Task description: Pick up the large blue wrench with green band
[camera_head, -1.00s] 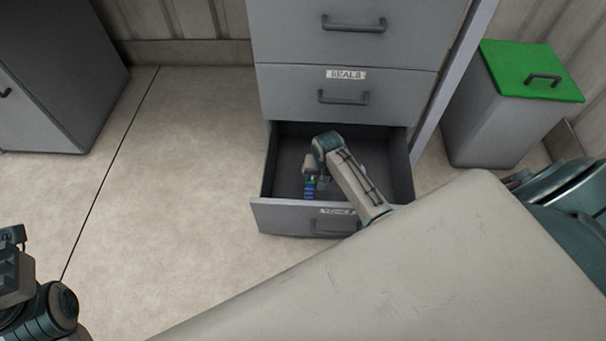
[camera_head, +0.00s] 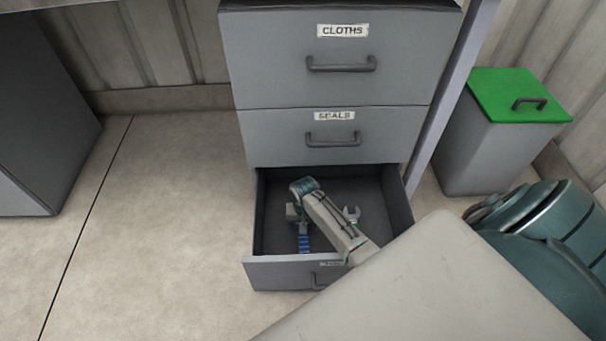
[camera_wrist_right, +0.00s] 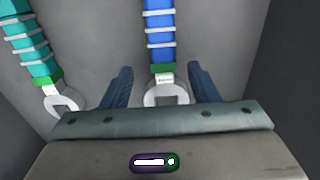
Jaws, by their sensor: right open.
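The blue wrench with a green band (camera_wrist_right: 160,30) lies on the drawer floor in the right wrist view. Its silver ring end lies between my right gripper's fingertips (camera_wrist_right: 162,84), which are spread with a gap on both sides. Part of the ring is hidden by the gripper body. In the head view, the blue handle (camera_head: 304,243) shows in the open drawer, just below my right gripper (camera_head: 294,212). A teal wrench with a green band (camera_wrist_right: 34,50) lies to the left, outside the fingers. My left gripper is out of view.
The open bottom drawer (camera_head: 270,272) has walls close around my right forearm. A silver wrench head (camera_head: 352,213) shows right of the forearm; whose handle it belongs to is hidden. Closed drawers (camera_head: 330,136) stand above. A grey bin with a green lid (camera_head: 500,95) is at right.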

